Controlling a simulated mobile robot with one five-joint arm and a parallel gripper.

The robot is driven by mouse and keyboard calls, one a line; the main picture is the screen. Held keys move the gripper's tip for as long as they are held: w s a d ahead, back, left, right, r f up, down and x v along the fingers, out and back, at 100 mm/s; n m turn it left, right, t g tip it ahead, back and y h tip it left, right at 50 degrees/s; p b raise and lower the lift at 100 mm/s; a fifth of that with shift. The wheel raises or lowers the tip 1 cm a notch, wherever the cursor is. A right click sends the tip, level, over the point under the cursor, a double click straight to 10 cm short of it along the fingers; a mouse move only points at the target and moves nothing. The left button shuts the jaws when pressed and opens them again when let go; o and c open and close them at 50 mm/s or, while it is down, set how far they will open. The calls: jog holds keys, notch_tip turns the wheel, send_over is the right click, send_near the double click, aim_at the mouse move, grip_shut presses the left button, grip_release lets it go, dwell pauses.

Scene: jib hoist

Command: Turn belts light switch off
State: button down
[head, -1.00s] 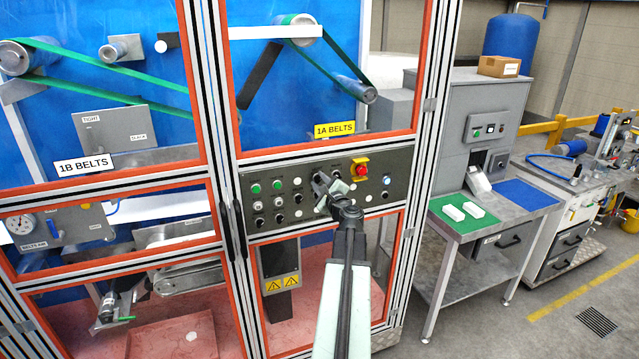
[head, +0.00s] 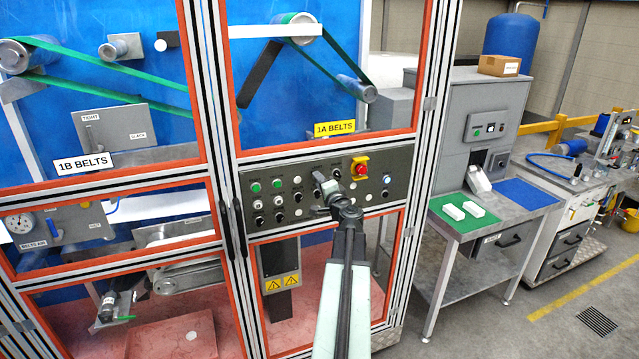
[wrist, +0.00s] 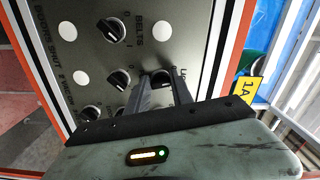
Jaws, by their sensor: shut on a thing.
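The dark control panel (head: 404,166) is set in the frame of the belt machine, below the yellow 1A BELTS sign. My gripper (head: 321,180) is at the middle of this panel and hides part of it in the head view. In the wrist view my gripper (wrist: 160,90) has its two fingers on either side of a black rotary knob (wrist: 162,78), shut on it. A label starting "LI" is partly visible beside this knob; the rest is hidden. The knob's pointer position is not clear.
In the wrist view, another black knob (wrist: 112,29) by the BELTS label and a knob (wrist: 118,78) marked 0 stand close by. A red emergency button (head: 360,168) on yellow is right of my gripper. Orange-edged frame bars border the panel.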

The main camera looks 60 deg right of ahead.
jog(key=n, duration=0.5)
jog(key=shift+f+n, duration=0.15)
jog(key=shift+n, duration=0.55)
jog(key=c, duration=1.1)
grip_release()
jog(key=v, duration=0.7)
jog(key=shift+s+a, duration=0.2)
jog(key=shift+s, duration=0.1)
